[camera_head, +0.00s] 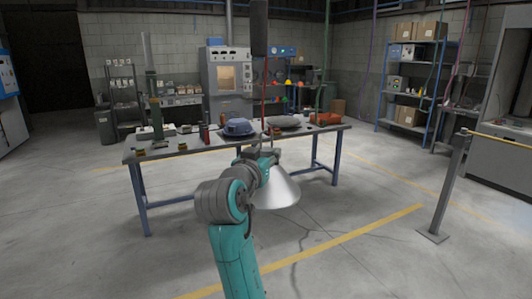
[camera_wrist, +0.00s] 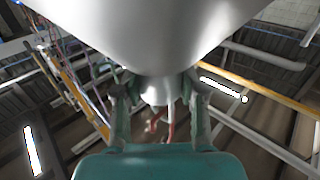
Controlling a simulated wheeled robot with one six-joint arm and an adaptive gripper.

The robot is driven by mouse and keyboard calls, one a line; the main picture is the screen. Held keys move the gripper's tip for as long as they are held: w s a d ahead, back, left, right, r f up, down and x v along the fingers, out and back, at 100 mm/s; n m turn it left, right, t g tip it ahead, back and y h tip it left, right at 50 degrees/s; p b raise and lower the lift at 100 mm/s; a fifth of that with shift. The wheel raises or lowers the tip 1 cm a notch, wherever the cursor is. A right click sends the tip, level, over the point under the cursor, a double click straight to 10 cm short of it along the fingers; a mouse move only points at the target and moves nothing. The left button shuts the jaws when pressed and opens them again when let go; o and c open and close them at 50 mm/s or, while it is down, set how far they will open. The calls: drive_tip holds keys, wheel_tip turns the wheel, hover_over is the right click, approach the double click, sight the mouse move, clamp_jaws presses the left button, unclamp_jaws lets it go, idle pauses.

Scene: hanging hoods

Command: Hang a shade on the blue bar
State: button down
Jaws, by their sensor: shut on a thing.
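My gripper (camera_head: 264,155) is shut on a pale grey-white cone-shaped shade (camera_head: 278,192). The shade hangs in front of the workbench with its wide rim downward in the head view. In the wrist view the shade (camera_wrist: 150,35) fills the top, and its narrow neck sits between the two fingers of my gripper (camera_wrist: 158,100). A blue shade (camera_head: 238,127) and a grey shade (camera_head: 284,122) lie on the bench, beyond my gripper. I cannot make out a blue bar for hanging in either view.
The workbench (camera_head: 178,149) has blue legs and holds small items and an orange object (camera_head: 326,119). A grey post (camera_head: 446,190) with a yellow bar (camera_head: 500,138) stands at right. A blue-framed shelf (camera_head: 381,85) stands behind. Open floor lies in front of the bench.

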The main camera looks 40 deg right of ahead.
drive_tip(key=c, duration=0.6)
unclamp_jaws()
drive_tip(key=v, duration=1.2)
